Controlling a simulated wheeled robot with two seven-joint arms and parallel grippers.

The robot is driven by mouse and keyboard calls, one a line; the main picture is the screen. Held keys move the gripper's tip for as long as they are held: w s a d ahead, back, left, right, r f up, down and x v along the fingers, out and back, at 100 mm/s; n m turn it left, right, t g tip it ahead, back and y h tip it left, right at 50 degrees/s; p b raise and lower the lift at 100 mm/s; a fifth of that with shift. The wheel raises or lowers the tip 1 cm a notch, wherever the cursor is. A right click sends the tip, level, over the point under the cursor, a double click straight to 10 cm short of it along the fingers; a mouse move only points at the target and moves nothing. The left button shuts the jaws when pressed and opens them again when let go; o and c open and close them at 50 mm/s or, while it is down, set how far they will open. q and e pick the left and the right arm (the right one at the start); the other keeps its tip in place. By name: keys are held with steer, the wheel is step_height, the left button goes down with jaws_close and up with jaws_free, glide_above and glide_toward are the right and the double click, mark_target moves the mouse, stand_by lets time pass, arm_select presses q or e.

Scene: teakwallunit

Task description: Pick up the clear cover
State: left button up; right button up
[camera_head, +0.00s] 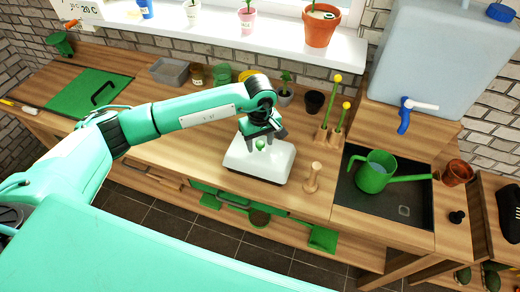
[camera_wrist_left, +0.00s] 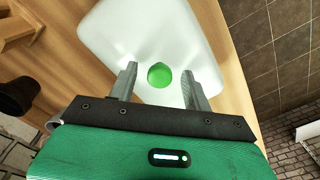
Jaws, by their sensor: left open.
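The clear cover (camera_head: 262,170) is a whitish, box-shaped piece with rounded edges and a green knob (camera_head: 260,144) on top. It sits on the wooden counter near its front edge. My left gripper (camera_head: 263,134) is at the knob, pointing down over the cover. In the left wrist view, the cover (camera_wrist_left: 120,32) fills the upper middle, and the green knob (camera_wrist_left: 160,75) lies between the two open fingers, with a gap on each side. What is under the cover cannot be made out. My right gripper is not in view.
A wooden peg-shaped tool (camera_head: 312,178) stands just right of the cover. A green watering can (camera_head: 374,172) is in the dark sink (camera_head: 404,208). Small pots, including a black pot (camera_head: 314,102), stand behind. The counter (camera_head: 190,142) left of the cover is clear.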

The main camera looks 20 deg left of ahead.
arm_select(q)
steer(key=shift+f, duration=0.15)
jaws_close()
